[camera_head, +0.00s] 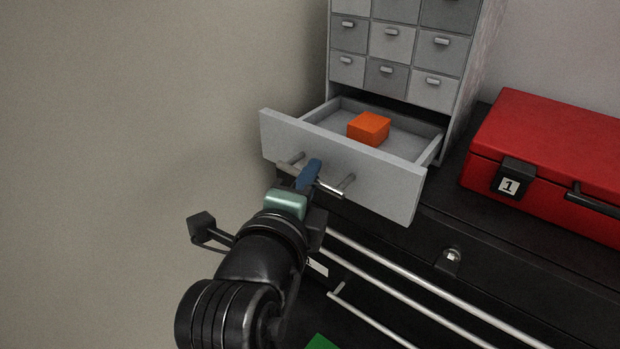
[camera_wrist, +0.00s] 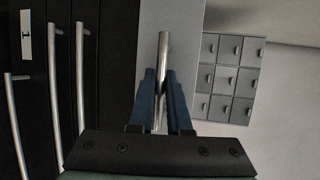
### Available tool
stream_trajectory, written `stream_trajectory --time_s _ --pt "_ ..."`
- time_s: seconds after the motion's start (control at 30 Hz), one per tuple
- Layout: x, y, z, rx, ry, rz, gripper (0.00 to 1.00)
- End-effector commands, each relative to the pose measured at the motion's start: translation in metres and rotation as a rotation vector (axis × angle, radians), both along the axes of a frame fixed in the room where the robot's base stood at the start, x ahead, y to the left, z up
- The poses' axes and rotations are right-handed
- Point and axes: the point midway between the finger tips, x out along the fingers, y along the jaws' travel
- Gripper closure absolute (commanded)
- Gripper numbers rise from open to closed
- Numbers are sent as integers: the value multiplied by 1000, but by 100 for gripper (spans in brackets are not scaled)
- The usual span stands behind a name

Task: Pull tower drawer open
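The grey drawer tower (camera_head: 385,60) has its wide bottom drawer (camera_head: 385,186) pulled well out. An orange block (camera_head: 369,128) lies inside it. The drawer has a silver bar handle (camera_head: 333,188) on its front. My gripper (camera_head: 311,172) is at this handle, with blue fingers around the bar. In the wrist view the handle (camera_wrist: 163,50) runs between the two fingers (camera_wrist: 163,95). The fingers appear closed onto it, though the exact contact is small to see. The small drawers above (camera_wrist: 228,75) are shut.
A red case (camera_head: 560,150) with a "1" tag stands to the right on a black cabinet (camera_head: 500,240). The cabinet has long silver bar handles (camera_head: 400,285) below the drawer. Something green (camera_head: 321,342) shows at the bottom edge. A plain wall is on the left.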

Motion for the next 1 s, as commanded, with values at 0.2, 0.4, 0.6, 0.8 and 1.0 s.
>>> stream_trajectory --time_s 0.2,0.4,0.6,0.8,1.0 --pt "0 0 0 0 1 0 55" --pt "0 0 -1 0 1 0 55" --pt "-12 3 0 0 -2 2 55" --pt "-50 13 6 2 -5 4 55" --pt "-77 18 21 -3 8 -8 55"
